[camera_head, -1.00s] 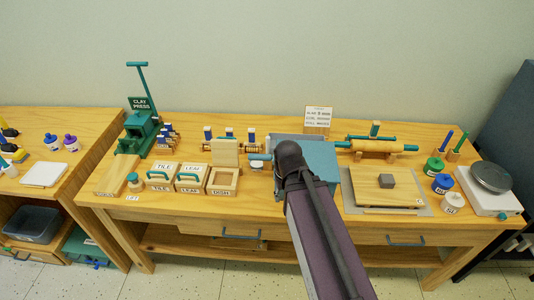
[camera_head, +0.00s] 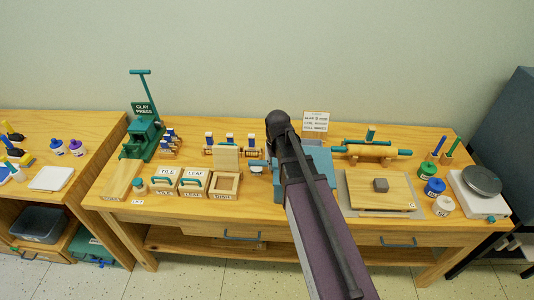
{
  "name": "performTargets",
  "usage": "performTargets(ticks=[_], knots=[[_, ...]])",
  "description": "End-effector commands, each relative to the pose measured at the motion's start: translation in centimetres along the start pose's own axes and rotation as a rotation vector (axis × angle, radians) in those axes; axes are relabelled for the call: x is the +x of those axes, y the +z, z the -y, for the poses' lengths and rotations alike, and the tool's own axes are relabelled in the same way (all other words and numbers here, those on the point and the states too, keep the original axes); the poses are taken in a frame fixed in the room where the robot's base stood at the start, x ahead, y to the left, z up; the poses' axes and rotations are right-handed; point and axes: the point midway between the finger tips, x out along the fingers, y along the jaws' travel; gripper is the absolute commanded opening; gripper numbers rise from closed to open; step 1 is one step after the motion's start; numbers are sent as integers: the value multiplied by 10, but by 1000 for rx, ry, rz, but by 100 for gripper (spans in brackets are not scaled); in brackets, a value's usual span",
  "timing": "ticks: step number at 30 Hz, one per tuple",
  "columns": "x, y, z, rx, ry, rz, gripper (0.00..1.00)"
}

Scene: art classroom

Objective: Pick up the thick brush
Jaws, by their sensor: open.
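I cannot tell which thing is the thick brush. Two upright handled tools stand at the right end of the worktable: one with a blue handle (camera_head: 439,145) and one with a brown and green handle (camera_head: 452,147). Their lower ends are too small to make out. More small tools with yellow and blue parts (camera_head: 16,173) lie at the far left, partly cut off by the frame edge. My arm rises from the bottom centre over the table's front edge. My gripper is not visible; only the dark arm links show, covering part of the table's middle.
The wooden worktable (camera_head: 300,222) bears a green clay press (camera_head: 146,135), labelled tile and leaf boxes (camera_head: 193,182), a blue-grey block (camera_head: 322,163), a rolling pin (camera_head: 369,151), a board with a grey cube (camera_head: 380,185), colored pots (camera_head: 434,187) and a scale (camera_head: 476,200). A second table (camera_head: 95,135) stands left.

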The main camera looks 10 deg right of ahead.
Motion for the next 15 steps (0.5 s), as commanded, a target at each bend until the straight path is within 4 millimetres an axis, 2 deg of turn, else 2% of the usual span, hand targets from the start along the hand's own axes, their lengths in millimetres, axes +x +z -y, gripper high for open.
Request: performTargets(ticks=[1, 9, 15], knots=[[-17, -23, 0, -3, 0, 0, 42], [-62, -102, -1, -20, 0, 0, 42], [-80, -138, -1, -29, 0, 0, 42]])
